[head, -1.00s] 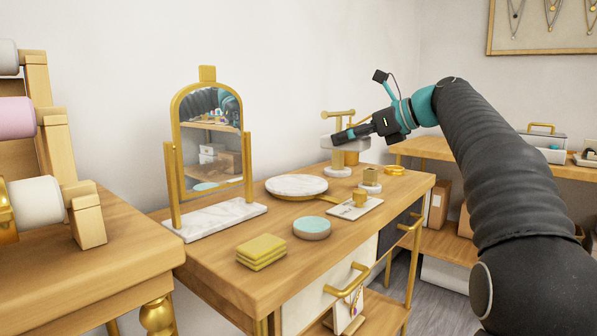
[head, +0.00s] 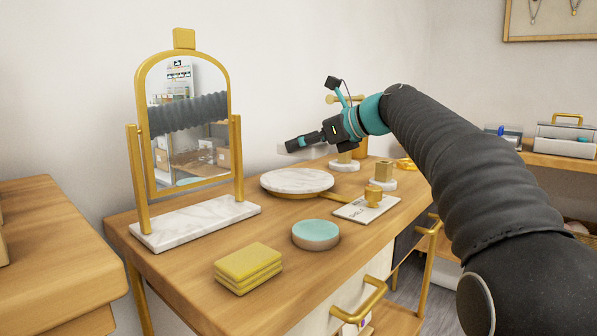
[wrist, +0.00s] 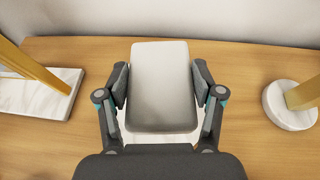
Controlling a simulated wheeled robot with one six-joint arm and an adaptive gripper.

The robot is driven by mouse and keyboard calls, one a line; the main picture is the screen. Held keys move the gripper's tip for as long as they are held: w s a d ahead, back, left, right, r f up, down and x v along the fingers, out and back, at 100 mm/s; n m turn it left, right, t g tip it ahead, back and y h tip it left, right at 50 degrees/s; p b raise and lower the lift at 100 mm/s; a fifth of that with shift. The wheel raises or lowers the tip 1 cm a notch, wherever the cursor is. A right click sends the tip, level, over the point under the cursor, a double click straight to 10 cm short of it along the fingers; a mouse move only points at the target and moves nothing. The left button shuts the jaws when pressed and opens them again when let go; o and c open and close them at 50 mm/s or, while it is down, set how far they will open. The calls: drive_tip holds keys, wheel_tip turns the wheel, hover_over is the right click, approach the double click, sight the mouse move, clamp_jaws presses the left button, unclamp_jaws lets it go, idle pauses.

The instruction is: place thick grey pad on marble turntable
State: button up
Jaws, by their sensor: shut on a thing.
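My gripper (head: 303,142) is shut on the thick grey pad (wrist: 160,85), a rounded rectangular block held between both fingers in the wrist view. In the head view the pad (head: 290,149) is a pale shape at the fingertips, raised above the table. The marble turntable (head: 297,179) is a round white disc with grey veins and a gold underside, lying on the wooden table below the pad. In the wrist view the pad hides most of it, and a white part (wrist: 150,138) shows at the pad's near edge.
A gold-framed mirror on a marble base (head: 195,222) stands left of the turntable. A card (head: 366,208) with a gold block and a gold stand (head: 345,162) are to the right.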

sight(301, 178)
drive_tip(key=shift+a+f, duration=0.4)
drive_tip(key=shift+a, duration=0.25)
drive_tip(key=shift+f+b, duration=0.9)
drive_tip(key=shift+f, duration=1.05)
drive_tip(key=shift+f, duration=0.15)
drive_tip(key=o, duration=1.1)
drive_tip(key=shift+s+d+r, duration=0.2)
drive_tip(key=shift+d+r, duration=0.1)
drive_tip(key=p+v, duration=0.1)
drive_tip(key=v, duration=1)
drive_tip(key=shift+s, duration=0.1)
